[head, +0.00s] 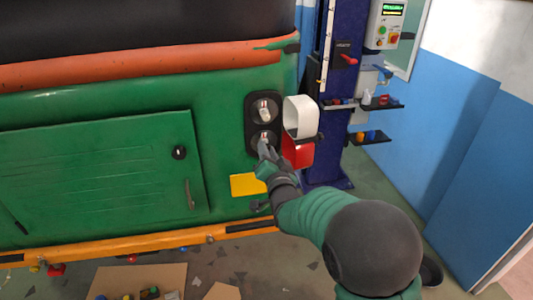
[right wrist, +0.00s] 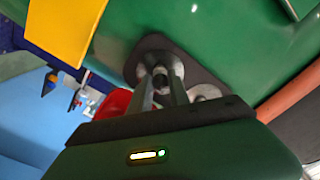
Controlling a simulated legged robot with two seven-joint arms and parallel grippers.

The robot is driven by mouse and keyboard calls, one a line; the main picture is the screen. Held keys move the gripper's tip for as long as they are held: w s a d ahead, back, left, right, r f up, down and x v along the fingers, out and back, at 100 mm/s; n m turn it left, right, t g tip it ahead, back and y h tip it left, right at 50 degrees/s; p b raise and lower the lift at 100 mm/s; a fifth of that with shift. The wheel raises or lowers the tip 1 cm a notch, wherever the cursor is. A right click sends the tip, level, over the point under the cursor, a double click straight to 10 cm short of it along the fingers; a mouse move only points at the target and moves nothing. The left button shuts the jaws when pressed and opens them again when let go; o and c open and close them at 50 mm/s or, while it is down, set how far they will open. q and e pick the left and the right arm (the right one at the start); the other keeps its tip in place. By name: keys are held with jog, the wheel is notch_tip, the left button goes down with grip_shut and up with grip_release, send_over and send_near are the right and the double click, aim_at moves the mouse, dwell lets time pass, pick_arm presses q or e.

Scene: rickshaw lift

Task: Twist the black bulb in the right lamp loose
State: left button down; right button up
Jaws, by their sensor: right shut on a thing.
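The right lamp (head: 249,122) is a black oval housing on the green rear panel, with two round sockets one above the other. A pale bulb (head: 264,112) sits in the upper socket. My right gripper (head: 263,148) reaches the lower socket from below and covers much of it. In the right wrist view its two fingers (right wrist: 163,92) are closed around the black bulb (right wrist: 160,80), which sits in the round silver socket. The fingers hide most of the bulb, so I cannot tell whether it is loose. My left gripper is not in view.
A white cover (head: 301,117) and a red block (head: 298,152) stand just right of the lamp. A yellow plate (head: 247,184) is below it. A blue column (head: 340,120) with small shelves stands at the right. Cardboard (head: 133,281) with small parts lies on the floor.

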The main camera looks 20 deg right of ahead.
jog(key=n, duration=0.4)
jog(key=shift+r, duration=0.1)
jog(key=n, duration=0.3)
jog(key=shift+n, duration=0.3)
jog(key=o, duration=1)
jog(key=shift+w, duration=0.2)
